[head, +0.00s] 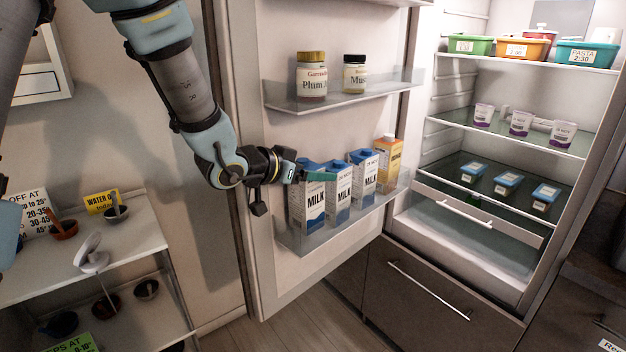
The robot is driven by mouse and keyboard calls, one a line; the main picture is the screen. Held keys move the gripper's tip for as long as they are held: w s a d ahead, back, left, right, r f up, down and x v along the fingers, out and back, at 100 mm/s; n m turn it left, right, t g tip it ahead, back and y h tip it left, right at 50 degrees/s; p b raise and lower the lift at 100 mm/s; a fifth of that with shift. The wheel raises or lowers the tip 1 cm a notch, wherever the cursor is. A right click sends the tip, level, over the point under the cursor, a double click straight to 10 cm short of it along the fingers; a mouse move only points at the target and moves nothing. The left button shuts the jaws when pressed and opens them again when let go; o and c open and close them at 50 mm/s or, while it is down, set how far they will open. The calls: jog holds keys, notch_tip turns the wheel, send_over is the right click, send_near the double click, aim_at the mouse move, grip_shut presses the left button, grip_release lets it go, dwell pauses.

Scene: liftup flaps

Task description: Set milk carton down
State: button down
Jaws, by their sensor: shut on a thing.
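Several blue-and-white milk cartons stand in a row on the lower shelf (338,236) of the open fridge door. The leftmost milk carton (312,210) is at my gripper (312,174), which reaches in from the left at the height of the carton's top. My gripper is shut on this carton near its top. The carton looks upright, and its base is behind the shelf's clear front, so I cannot tell whether it touches the shelf. Two more milk cartons (338,195) (363,172) stand to its right. The fingertips are small and partly hidden against the cartons.
An orange carton (388,152) stands at the right end of the door shelf. Jars (311,77) stand on the door shelf above. The open fridge (500,150) holds tubs, cups and boxes. A side shelf (130,250) with bowls is at the left.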

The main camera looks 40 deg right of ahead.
jog(key=f, duration=0.1)
jog(key=f+p, duration=0.1)
jog(key=shift+w+f, duration=0.2)
jog(key=shift+f, duration=0.15)
jog(key=shift+f, duration=0.2)
jog(key=shift+c, duration=1)
grip_release()
